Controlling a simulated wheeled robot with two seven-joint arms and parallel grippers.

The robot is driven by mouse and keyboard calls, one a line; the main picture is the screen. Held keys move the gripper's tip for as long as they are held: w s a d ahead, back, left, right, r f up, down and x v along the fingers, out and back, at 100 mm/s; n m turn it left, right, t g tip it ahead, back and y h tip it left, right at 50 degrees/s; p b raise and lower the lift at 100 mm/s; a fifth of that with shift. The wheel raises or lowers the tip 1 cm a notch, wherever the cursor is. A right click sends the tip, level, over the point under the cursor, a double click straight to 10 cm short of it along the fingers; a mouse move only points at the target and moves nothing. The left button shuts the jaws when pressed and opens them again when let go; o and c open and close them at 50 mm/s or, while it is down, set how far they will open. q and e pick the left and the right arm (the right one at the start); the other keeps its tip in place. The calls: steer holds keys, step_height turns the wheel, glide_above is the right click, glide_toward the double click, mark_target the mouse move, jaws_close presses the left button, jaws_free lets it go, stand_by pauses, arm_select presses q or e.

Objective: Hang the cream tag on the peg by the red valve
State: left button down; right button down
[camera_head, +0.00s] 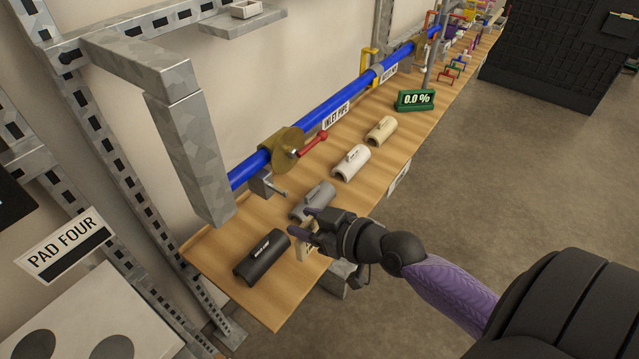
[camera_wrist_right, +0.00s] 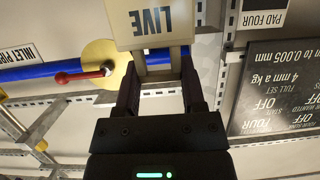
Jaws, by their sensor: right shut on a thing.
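My right gripper (camera_head: 301,224) is above the near end of the wooden bench, shut on the cream tag (camera_head: 302,251). In the right wrist view the cream tag (camera_wrist_right: 150,20) shows the word LIVE upside down, held at its narrow end between the fingers of the right gripper (camera_wrist_right: 160,75). The red valve handle (camera_head: 313,145) sits on a brass body (camera_head: 280,150) on the blue pipe; the red handle also shows in the wrist view (camera_wrist_right: 78,76). A grey bracket with a thin peg (camera_head: 276,191) is just below the valve, apart from the tag. My left gripper is out of view.
Open floor lies right.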

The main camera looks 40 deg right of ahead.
mark_target(268, 184)
steer(key=shift+w+d+r, duration=0.15)
steer(key=shift+w+r, duration=0.05)
steer(key=shift+w, duration=0.95)
steer(key=shift+w+d+r, duration=0.2)
steer(key=shift+w+r, duration=0.05)
steer(key=shift+w, duration=0.95)
steer(key=shift+w+d+r, duration=0.15)
steer(key=shift+w+r, duration=0.05)
steer(key=shift+w, duration=0.95)
steer(key=shift+w+a, duration=0.2)
steer(key=shift+w, duration=0.45)
steer(key=shift+b+x, duration=0.3)
steer(key=shift+x, duration=0.5)
steer(key=shift+f, duration=0.25)
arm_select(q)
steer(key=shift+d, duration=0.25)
